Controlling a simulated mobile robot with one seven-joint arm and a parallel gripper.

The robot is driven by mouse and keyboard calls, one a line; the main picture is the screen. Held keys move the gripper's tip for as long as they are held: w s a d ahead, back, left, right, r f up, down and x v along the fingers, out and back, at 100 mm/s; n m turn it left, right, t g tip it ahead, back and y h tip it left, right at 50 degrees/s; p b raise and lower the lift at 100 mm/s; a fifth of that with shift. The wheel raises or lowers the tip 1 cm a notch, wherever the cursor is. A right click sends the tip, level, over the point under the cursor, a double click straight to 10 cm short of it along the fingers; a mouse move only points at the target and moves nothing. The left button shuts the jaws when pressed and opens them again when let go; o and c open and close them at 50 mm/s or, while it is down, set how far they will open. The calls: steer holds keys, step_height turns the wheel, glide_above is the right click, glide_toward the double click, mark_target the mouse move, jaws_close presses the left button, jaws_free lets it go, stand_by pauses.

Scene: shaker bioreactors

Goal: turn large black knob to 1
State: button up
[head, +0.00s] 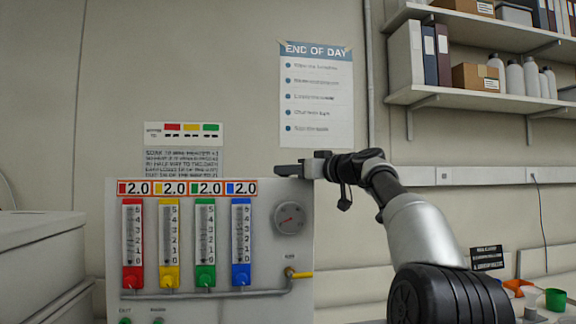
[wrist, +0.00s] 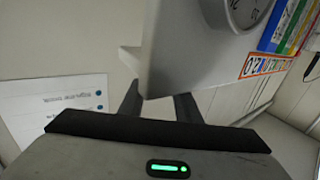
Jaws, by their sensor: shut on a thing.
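No large black knob shows clearly in either view. My gripper (head: 290,170) is at the top right corner of the white panel (head: 255,304) in the head view. In the wrist view the fingers of my gripper (wrist: 158,100) stand on either side of the panel's corner (wrist: 175,70), so it appears shut on the panel's edge. The panel carries red, yellow, green and blue flow meters (head: 205,242), each under a "2.0" display. A round gauge (head: 290,218) sits at its right, with a yellow-handled valve (head: 300,275) below.
An "END OF DAY" poster (head: 316,95) hangs on the wall above my gripper. Shelves (head: 480,95) with binders, boxes and bottles are at the upper right. A grey cabinet (head: 40,250) stands left of the panel. Small coloured cups (head: 556,299) are at the lower right.

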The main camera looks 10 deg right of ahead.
steer(key=n+y+p, duration=0.1)
steer(key=p, duration=0.1)
steer(key=g+y+p, duration=0.1)
steer(key=p, duration=0.1)
steer(key=r+n+g+y+p, duration=0.1)
steer(key=p, duration=0.2)
steer(key=shift+w+d+n, duration=0.25)
steer(key=shift+d+n, duration=0.05)
steer(key=n+g+y+p, duration=0.1)
steer(key=g+y+p, duration=0.1)
steer(key=p, duration=0.6)
steer(key=shift+w+n+g, duration=0.15)
steer(key=shift+n+g, duration=0.15)
steer(key=shift+n, duration=0.1)
steer(key=n+g+y+p, duration=0.1)
steer(key=p, duration=0.4)
steer(key=shift+f+g, duration=0.15)
steer(key=shift+g, duration=0.15)
steer(key=shift+f+p, duration=0.1)
steer(key=shift+p, duration=0.45)
steer(key=shift+f+n+g+p, duration=0.25)
steer(key=shift+n+g+p, duration=0.2)
steer(key=shift+p, duration=0.35)
steer(key=shift+f, duration=0.1)
steer(key=o, duration=1.1)
steer(key=shift+w, duration=0.1)
steer(key=shift+c, duration=0.2)
steer(key=shift+d, duration=0.1)
